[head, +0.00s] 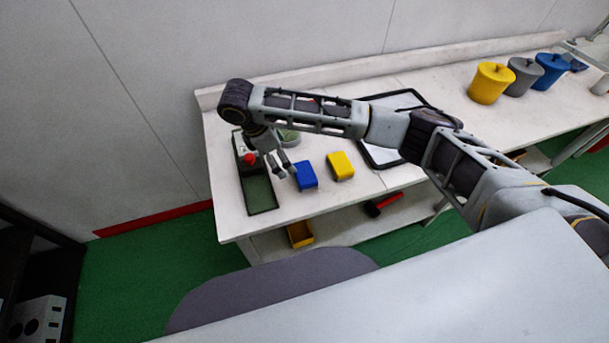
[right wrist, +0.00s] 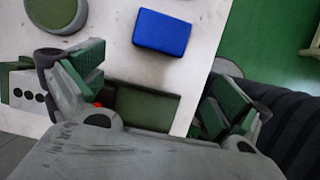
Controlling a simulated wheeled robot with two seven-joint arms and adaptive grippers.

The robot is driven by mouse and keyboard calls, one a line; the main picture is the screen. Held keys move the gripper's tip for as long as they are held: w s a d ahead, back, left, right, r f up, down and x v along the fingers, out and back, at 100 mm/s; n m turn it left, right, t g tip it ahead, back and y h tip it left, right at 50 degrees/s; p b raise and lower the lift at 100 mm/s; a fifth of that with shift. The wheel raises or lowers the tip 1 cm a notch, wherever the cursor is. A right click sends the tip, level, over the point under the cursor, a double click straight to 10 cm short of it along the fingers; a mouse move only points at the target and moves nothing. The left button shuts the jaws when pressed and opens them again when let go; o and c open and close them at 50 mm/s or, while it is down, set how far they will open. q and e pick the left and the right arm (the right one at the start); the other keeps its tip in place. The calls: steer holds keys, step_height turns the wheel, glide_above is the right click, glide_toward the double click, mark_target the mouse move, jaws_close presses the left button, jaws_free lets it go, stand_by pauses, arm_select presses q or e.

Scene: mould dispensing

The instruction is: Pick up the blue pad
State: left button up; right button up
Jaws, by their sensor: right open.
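The blue pad (head: 307,176) lies on the white table near its front edge. In the right wrist view the blue pad (right wrist: 162,32) is beyond the fingertips, near the top. My right gripper (head: 284,172) is open and empty, just left of the blue pad in the head view. Its green-padded fingers (right wrist: 158,92) are spread wide in the right wrist view, with no pad between them. Whether a finger touches the pad is hard to tell. My left gripper is not in view.
A yellow pad (head: 341,166) lies right of the blue one. A dark green tray (head: 261,195) with a red item (head: 249,158) is at the left. A round green dish (head: 289,137) is behind. Yellow, grey and blue lidded pots (head: 491,84) stand far right.

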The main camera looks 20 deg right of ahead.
steer(key=shift+w+d+r+h, duration=0.3)
steer(key=shift+w+d+r, duration=0.1)
steer(key=shift+d, duration=0.2)
steer(key=shift+f, duration=0.15)
steer(key=b, duration=0.2)
glide_toward(302, 172)
steer(key=shift+f, duration=1.25)
steer(key=shift+d+f+p, duration=0.3)
steer(key=shift+d+f, duration=0.7)
steer(key=shift+f, duration=0.15)
steer(key=shift+d+f, duration=0.1)
